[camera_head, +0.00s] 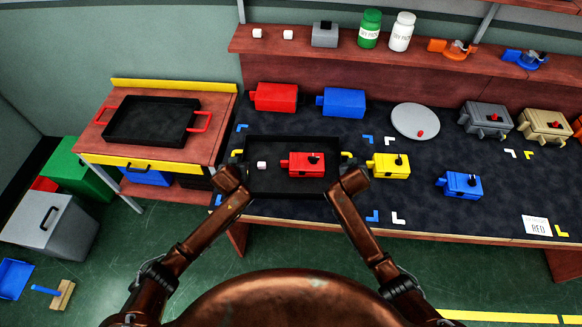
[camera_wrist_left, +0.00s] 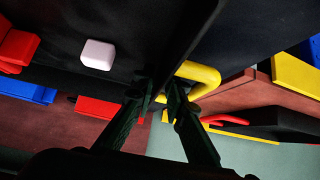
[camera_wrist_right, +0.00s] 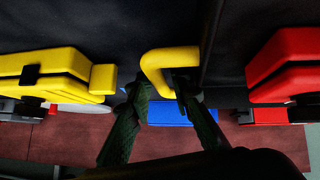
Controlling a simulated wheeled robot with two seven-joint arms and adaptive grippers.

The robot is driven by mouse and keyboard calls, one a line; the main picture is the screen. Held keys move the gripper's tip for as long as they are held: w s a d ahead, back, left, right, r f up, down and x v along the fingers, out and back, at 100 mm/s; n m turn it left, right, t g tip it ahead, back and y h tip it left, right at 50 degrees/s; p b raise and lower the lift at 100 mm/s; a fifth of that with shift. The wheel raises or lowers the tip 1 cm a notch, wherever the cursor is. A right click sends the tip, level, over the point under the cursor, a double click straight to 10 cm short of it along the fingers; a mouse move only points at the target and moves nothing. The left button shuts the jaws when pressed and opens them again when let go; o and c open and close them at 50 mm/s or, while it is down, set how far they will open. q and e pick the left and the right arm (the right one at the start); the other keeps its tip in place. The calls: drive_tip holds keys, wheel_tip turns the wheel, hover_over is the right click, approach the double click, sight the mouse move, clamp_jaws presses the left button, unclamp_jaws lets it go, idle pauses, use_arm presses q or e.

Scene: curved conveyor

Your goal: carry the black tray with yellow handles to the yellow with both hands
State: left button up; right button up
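The black tray with yellow handles (camera_head: 262,183) is at the left part of the dark table, level. A white cube (camera_head: 262,165) and a red box (camera_head: 303,165) are in it. My left gripper (camera_wrist_left: 162,90) has its fingers on either side of the left yellow handle (camera_wrist_left: 200,75) and looks shut on it. My right gripper (camera_wrist_right: 160,88) has the right yellow handle (camera_wrist_right: 160,62) between its fingers and looks shut on it. I cannot tell whether the tray touches the table. A yellow box (camera_head: 390,165) stands just right of the tray.
A wooden side table with yellow edges (camera_head: 150,163) at the left holds a black tray with red handles (camera_head: 152,120). Red (camera_head: 275,97) and blue (camera_head: 341,103) boxes stand behind my tray. A blue box (camera_head: 460,185) and a grey disc (camera_head: 415,121) are to the right.

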drive_tip(key=shift+w+d+f, duration=0.1)
drive_tip(key=shift+w+f, duration=0.2)
drive_tip(key=shift+w, duration=0.05)
clamp_jaws()
idle(0.6)
